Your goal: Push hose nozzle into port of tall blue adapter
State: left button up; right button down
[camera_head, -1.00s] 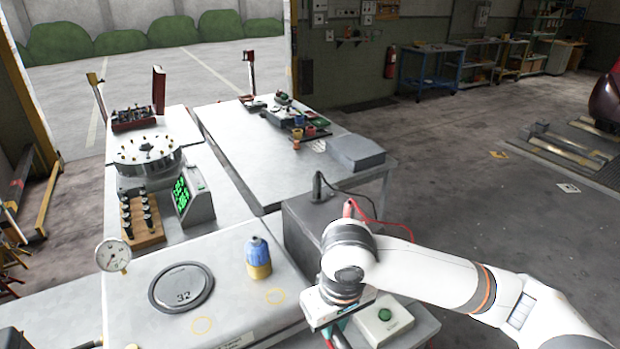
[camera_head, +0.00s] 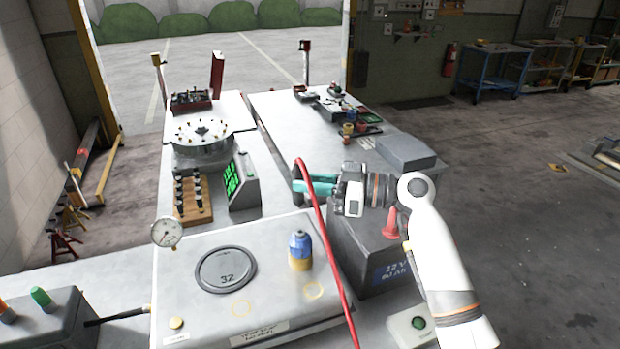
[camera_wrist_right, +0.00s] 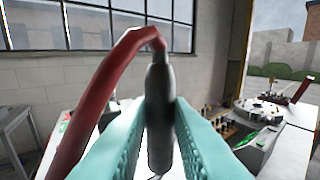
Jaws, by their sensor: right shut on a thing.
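The tall blue adapter (camera_head: 300,244) stands upright on the pale bench plate, blue above and yellow at its foot. My right gripper (camera_head: 303,187) is shut, above and behind the adapter in the head view, and apart from it. In the right wrist view its teal fingers (camera_wrist_right: 158,135) are shut on the grey hose nozzle (camera_wrist_right: 160,100). The red hose (camera_wrist_right: 95,105) joins the nozzle at its top end. In the head view the hose (camera_head: 325,245) arches from the gripper down past the adapter's right side. The port opening cannot be made out. My left gripper is out of view.
A round disc marked 32 (camera_head: 226,270) and a gauge (camera_head: 166,233) are left of the adapter. A dark battery box (camera_head: 365,250) stands to its right. A wooden rack (camera_head: 192,205) and a green-lit display box (camera_head: 240,182) stand behind. The plate around the adapter is mostly clear.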

jog(key=shift+w+f+b, duration=0.2)
jog(key=shift+f+b, duration=0.3)
jog(key=shift+f, duration=2.65)
jog(key=shift+d+b, duration=0.1)
jog(key=shift+b, duration=0.7)
jog(key=shift+f, duration=0.1)
jog(key=shift+f+b, duration=0.2)
jog(key=shift+b, duration=0.6)
